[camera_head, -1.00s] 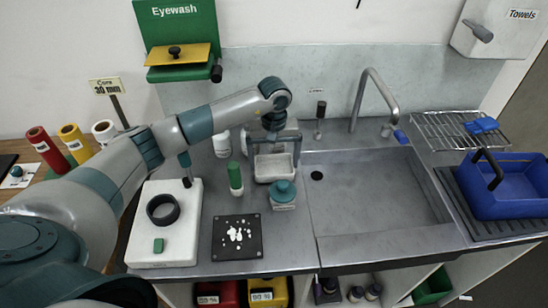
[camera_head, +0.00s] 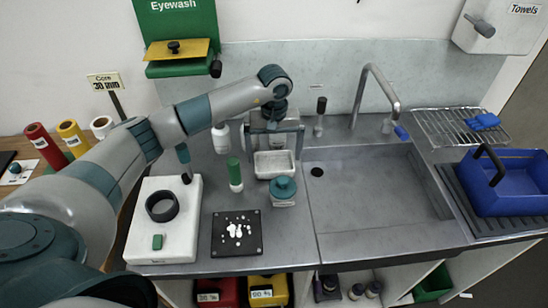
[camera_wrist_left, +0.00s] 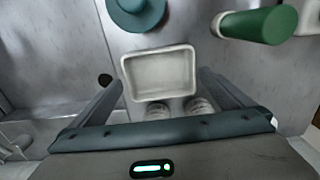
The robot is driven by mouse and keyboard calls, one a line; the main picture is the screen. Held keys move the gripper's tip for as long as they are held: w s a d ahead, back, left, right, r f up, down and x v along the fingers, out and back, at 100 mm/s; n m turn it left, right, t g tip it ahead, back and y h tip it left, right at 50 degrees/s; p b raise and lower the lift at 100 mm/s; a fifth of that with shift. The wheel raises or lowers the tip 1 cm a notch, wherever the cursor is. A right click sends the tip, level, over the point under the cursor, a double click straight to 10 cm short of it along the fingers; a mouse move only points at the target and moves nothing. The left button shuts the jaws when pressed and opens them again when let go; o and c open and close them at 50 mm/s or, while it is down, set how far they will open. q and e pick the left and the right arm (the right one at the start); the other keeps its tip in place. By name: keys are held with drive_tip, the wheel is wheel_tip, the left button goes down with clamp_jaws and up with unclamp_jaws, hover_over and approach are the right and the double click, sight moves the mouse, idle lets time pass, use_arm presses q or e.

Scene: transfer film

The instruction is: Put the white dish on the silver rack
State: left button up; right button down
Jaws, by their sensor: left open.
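The white dish (camera_head: 275,168) is a small shallow rectangular tray on the counter left of the sink. It also shows whole in the left wrist view (camera_wrist_left: 160,75). The silver rack (camera_head: 437,128) is a wire grid at the back right, beyond the sink. My right gripper is not in view.
A teal-lidded jar (camera_head: 283,188) stands just in front of the dish, and a green-capped bottle (camera_head: 235,178) at its left. The sink basin (camera_head: 375,190) and tap (camera_head: 370,95) lie between dish and rack. A blue sponge-like item (camera_head: 483,121) and blue basket (camera_head: 515,190) are at the right.

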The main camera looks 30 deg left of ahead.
sight(274, 167)
use_arm(q)
wheel_tip(274, 167, up, 10)
drive_tip(key=b, duration=0.4)
drive_tip(key=shift+r, duration=0.15)
drive_tip(key=shift+c, duration=0.3)
